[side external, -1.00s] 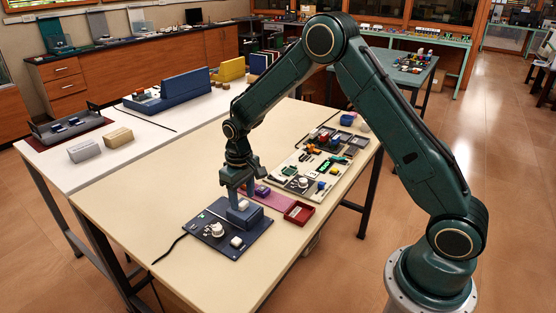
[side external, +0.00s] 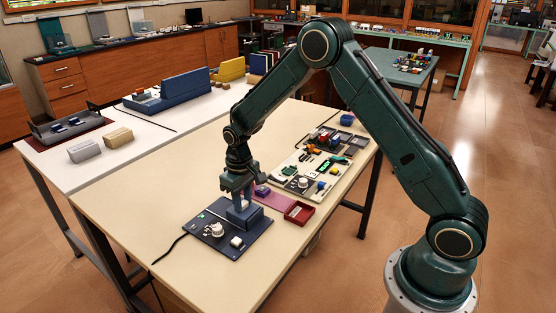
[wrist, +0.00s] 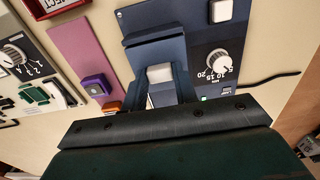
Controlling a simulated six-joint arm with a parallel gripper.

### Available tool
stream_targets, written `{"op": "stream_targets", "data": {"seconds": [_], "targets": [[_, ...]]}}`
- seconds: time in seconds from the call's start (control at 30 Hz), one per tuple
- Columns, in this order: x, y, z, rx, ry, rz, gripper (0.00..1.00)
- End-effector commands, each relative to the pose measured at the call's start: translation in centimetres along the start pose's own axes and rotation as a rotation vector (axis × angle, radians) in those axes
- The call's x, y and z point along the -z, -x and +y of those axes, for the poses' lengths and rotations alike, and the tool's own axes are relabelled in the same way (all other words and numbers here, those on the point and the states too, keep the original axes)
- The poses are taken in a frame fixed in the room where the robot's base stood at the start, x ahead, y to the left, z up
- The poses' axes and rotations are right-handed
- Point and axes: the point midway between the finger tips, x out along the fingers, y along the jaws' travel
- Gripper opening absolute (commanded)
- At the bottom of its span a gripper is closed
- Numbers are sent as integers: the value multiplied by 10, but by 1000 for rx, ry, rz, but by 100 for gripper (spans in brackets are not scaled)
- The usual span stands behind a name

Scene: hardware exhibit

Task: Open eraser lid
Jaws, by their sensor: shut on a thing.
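The eraser is a dark blue panel (side external: 220,243) on the near table, with a raised blue lidded box (side external: 250,219) at its back right. The box also shows in the wrist view (wrist: 153,53), with a pale block-like handle (wrist: 160,73) at its front. My gripper (side external: 243,205) points down at the box. In the wrist view its two fingers (wrist: 160,82) stand on either side of the pale handle, shut on it. The lid looks down on the box; the fingers hide part of the handle and lid edge.
A white dial (wrist: 217,62) and a white button (wrist: 221,10) stand on the panel beside the box. A purple block (wrist: 95,86) on a pink mat (wrist: 72,50) lies close by. A red tray (side external: 299,213) is right of the box. The table's front left is clear.

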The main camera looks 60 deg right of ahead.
Motion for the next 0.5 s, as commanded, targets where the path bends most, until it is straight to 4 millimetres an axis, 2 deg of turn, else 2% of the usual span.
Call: {"op": "stream_targets", "data": {"seconds": [0.17,0.5], "targets": [[11,0,0,0,0,2,0],[47,0,0,0,0,2,0]]}}
